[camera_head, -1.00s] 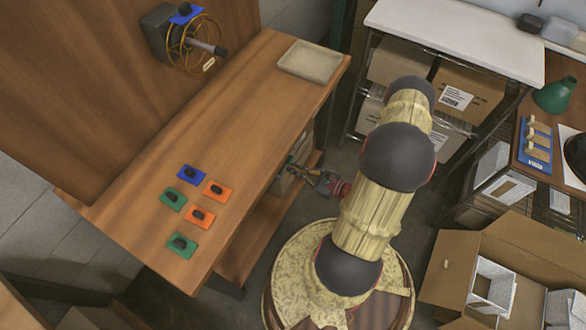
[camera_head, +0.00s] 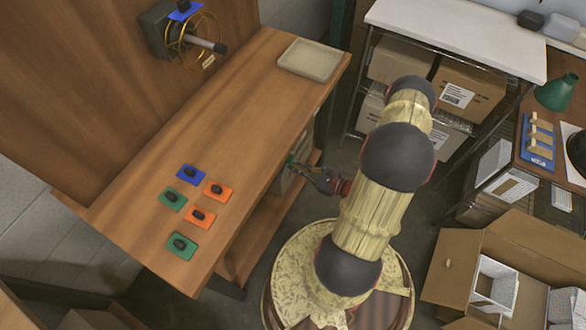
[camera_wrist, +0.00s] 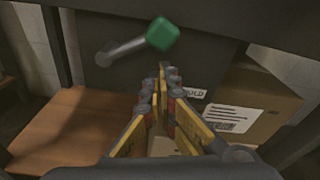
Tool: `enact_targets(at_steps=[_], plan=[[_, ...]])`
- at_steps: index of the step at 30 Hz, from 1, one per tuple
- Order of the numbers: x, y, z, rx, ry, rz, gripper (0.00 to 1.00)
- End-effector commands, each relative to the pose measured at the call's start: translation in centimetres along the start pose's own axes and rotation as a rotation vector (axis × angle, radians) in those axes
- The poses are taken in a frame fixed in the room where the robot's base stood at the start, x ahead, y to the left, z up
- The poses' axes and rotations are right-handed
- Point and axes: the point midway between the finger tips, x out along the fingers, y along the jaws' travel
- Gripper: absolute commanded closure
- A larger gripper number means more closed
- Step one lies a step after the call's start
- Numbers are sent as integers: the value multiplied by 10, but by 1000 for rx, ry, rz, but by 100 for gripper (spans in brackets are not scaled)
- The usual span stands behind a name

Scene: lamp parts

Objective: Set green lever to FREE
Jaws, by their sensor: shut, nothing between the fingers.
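The green lever (camera_wrist: 163,34) has a green block knob on a grey rod, mounted on a dark panel (camera_wrist: 95,78) under the workbench. In the wrist view the rod slants up and right from its pivot at the left. A white label reading HOLD (camera_wrist: 192,92) is below and right of the knob; no FREE label is readable. My gripper (camera_wrist: 163,72) is shut and empty, its fingertips just below the knob in the picture; I cannot tell whether they touch. In the head view my gripper (camera_head: 298,166) is at the bench's right side, with a bit of green at its tips.
The wooden workbench (camera_head: 225,125) overhangs the panel. Coloured switch plates and a shallow tray (camera_head: 308,60) are on it. A lower wooden shelf (camera_wrist: 65,130) and a cardboard box (camera_wrist: 250,105) flank the panel. A shelving unit (camera_head: 450,40) stands at the back.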

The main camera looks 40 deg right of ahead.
Motion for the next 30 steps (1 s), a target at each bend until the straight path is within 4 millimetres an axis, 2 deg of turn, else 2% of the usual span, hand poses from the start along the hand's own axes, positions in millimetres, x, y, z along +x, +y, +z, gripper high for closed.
enact_targets(at_steps=[1,3,6,18,24,30], plan=[[2,-1,-14,0,1,2,100],[3,-3,-26,2,1,6,100],[-18,-4,-18,6,4,1,100],[-78,-1,-18,5,3,2,100],[-94,0,-19,4,3,5,100],[-98,1,-20,4,3,7,100]])
